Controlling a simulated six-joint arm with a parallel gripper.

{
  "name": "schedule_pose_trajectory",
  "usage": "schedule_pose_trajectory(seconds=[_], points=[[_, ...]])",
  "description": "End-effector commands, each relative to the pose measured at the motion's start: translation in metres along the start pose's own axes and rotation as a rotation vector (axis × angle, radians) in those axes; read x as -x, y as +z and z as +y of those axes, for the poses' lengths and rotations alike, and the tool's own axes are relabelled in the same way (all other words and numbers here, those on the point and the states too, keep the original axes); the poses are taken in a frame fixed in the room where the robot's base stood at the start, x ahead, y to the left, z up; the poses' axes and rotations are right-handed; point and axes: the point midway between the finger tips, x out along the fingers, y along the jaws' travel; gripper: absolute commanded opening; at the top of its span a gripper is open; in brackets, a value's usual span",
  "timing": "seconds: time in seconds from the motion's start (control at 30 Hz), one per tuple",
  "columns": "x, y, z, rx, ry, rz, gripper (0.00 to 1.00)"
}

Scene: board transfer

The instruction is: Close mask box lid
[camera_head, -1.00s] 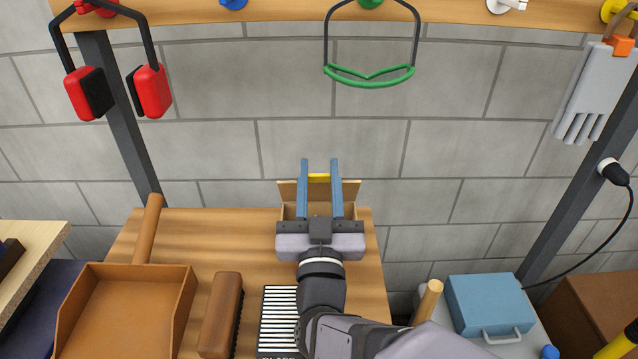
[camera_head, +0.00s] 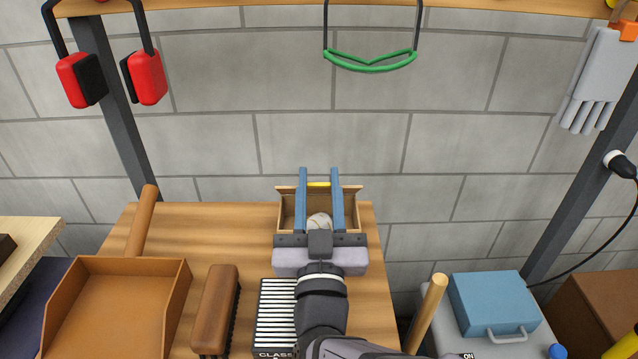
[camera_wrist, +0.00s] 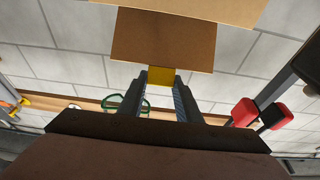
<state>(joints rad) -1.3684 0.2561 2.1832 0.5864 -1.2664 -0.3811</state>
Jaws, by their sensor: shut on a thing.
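The cardboard mask box (camera_head: 289,214) stands on the wooden table near its back edge, and its inside shows. A pale round thing, perhaps a mask (camera_head: 319,221), shows inside it, partly covered by my gripper. The lid (camera_wrist: 165,42) is raised at the back of the box and has a yellow tab (camera_wrist: 161,76) on its edge. My gripper (camera_head: 319,180) reaches over the box with its blue fingers pointing at the wall. It is shut on the yellow tab, which shows between the fingers in both views.
A tan dustpan (camera_head: 120,305), a brown brush (camera_head: 217,310) and a striped black-and-white item (camera_head: 277,315) lie on the table in front. A blue case (camera_head: 493,303) stands at right. The grey wall is close behind the box. Green goggles (camera_head: 370,63) hang above.

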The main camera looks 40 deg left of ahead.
Motion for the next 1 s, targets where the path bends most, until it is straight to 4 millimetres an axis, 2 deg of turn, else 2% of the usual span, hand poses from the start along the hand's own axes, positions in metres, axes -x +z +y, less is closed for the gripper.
schedule_pose_trajectory(seconds=[0.03,0.1,0.4,0.57,0.77,1.0], points=[[0.002,0.006,0.000,0.004,-0.002,-0.016,0.36],[0.002,0.006,0.000,0.004,-0.002,-0.014,0.50],[0.001,0.003,0.000,0.002,-0.001,-0.006,0.50],[0.008,0.004,0.000,0.002,-0.002,-0.008,0.50],[0.033,-0.002,-0.001,0.000,-0.005,-0.008,0.50],[0.077,-0.015,-0.001,0.000,-0.006,-0.008,0.50]])
